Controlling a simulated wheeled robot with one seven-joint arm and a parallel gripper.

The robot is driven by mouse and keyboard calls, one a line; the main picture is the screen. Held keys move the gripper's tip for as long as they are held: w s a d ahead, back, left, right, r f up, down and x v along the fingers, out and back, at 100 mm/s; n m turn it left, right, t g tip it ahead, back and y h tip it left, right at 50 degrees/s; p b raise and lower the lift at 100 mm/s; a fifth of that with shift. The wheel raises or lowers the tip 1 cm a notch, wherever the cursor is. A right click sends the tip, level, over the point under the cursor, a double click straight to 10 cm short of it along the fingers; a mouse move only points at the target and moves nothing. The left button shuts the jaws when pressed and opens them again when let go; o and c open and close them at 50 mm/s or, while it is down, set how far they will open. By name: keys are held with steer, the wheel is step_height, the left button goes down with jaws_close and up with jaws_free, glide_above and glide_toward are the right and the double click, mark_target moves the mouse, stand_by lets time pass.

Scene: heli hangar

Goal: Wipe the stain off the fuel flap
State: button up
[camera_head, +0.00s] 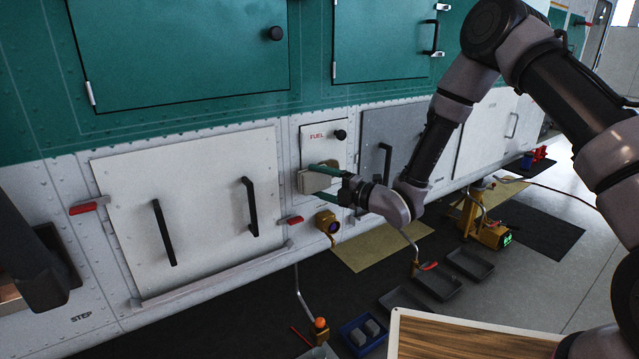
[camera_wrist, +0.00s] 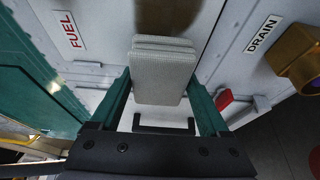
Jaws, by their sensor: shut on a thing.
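The fuel flap (camera_head: 312,147) is a small pale panel with a red FUEL label and a black knob, on the white lower side of the helicopter. My gripper (camera_head: 316,180) is at its lower part, with green fingers shut on a beige-grey layered pad (camera_head: 304,183). In the wrist view the pad (camera_wrist: 162,75) sits between both fingers. A brown stain (camera_wrist: 166,14) shows just beyond the pad's far edge in that view. I cannot tell whether the pad touches the flap.
A large white panel (camera_head: 190,205) with two black handles is left of the flap. A grey panel (camera_head: 388,140) is close on the right. A brass drain fitting (camera_head: 327,224) and red lever (camera_head: 289,220) sit below. Trays (camera_head: 470,263) and a blue bin (camera_head: 364,335) stand on the floor.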

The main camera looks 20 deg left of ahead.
mark_target(327, 177)
steer(key=shift+w+a, duration=0.45)
steer(key=shift+a, duration=0.1)
steer(key=shift+w+d, duration=1.25)
steer(key=shift+w, duration=0.05)
steer(key=w+d, duration=0.4)
steer(key=w, duration=0.1)
steer(key=shift+w+d, duration=0.15)
steer(key=shift+w, duration=0.2)
steer(key=shift+s+a, duration=1.15)
steer(key=shift+s, duration=0.25)
steer(key=shift+s+a, duration=1.1)
steer(key=shift+s, duration=0.3)
steer(key=shift+s+a, duration=1.25)
steer(key=shift+s, duration=0.05)
